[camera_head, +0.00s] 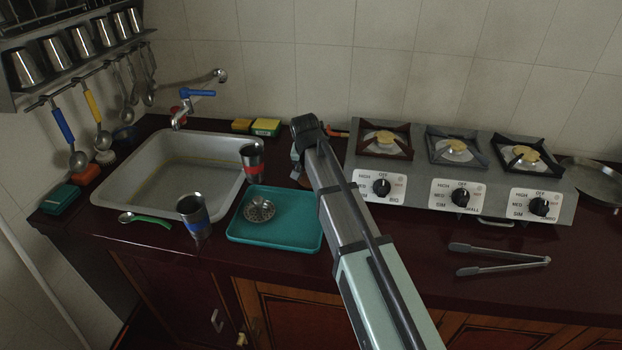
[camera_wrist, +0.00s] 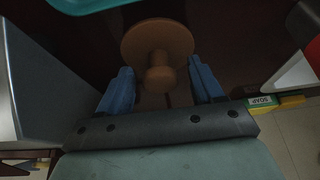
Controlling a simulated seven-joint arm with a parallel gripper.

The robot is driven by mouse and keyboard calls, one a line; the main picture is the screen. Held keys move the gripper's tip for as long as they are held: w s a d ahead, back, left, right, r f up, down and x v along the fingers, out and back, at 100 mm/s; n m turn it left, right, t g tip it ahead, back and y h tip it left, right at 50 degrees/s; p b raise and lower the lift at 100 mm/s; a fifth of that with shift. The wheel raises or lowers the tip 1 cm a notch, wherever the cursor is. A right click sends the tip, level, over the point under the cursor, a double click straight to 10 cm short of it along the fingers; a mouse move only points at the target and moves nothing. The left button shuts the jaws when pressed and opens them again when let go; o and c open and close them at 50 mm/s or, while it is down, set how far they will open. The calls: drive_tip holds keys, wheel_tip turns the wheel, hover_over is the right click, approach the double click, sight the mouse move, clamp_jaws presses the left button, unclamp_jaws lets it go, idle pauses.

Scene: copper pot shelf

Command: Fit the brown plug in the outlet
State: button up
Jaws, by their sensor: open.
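The brown plug (camera_wrist: 157,42) is a round disc with a knob on top. In the wrist view it lies on the dark counter just ahead of my gripper (camera_wrist: 160,68). The blue fingers are open, one on each side of the knob, with gaps between. In the head view my arm hides most of the gripper, and only a bit of brown (camera_head: 301,176) shows beside it. The sink (camera_head: 165,190) is at the left; I cannot make out its outlet clearly.
A teal tray (camera_head: 245,237) with a metal piece lies front-left of my arm. Two steel cups (camera_head: 192,208) (camera_head: 251,160) stand by the sink's right side. The stove (camera_head: 460,190) is close on the right. A soap box (camera_head: 266,127) is behind. Tongs (camera_head: 500,258) lie front right.

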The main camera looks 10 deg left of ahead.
drive_tip(key=c, duration=1.2)
drive_tip(key=shift+r, duration=0.1)
